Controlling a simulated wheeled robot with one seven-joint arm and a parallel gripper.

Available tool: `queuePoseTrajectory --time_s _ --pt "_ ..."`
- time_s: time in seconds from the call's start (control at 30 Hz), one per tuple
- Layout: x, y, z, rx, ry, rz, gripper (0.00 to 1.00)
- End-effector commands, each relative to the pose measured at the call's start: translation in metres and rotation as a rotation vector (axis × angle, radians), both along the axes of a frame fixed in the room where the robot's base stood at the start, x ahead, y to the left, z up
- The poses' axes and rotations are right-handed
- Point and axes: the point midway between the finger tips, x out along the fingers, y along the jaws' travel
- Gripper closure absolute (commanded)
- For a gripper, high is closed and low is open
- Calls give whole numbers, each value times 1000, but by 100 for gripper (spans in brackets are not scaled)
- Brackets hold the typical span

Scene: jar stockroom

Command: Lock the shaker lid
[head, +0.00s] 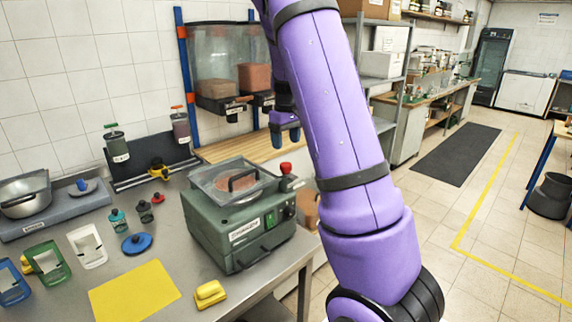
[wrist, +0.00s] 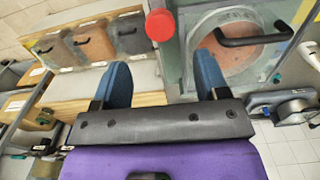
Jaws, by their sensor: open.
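The shaker (head: 236,232) is a green-grey box on the steel table. Its clear lid (head: 214,180) with a black handle (head: 243,181) lies over the top, and a reddish-brown round shows through it. Whether the lid is fully seated is hard to tell. A red knob (head: 286,168) stands at the shaker's back right corner. The wrist view shows the lid handle (wrist: 254,38) at the upper right and the red knob (wrist: 160,24) ahead of the finger gap. My gripper (head: 285,128), also in the wrist view (wrist: 163,80), is open and empty, above and behind the shaker, apart from it.
Clear bins (head: 222,65) hang on a rack behind a wooden bench (head: 225,149). Left of the shaker are a blue round lid (head: 137,243), small bottles, a yellow mat (head: 134,292) and coloured frames. A yellow block (head: 210,294) lies in front. Open floor is at right.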

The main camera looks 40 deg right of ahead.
Motion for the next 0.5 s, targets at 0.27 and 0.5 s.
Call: queuePoseTrajectory --time_s 0.27,0.5 --pt "-1 0 -51 1 4 -1 33" --pt "-1 0 -79 1 2 -1 33"
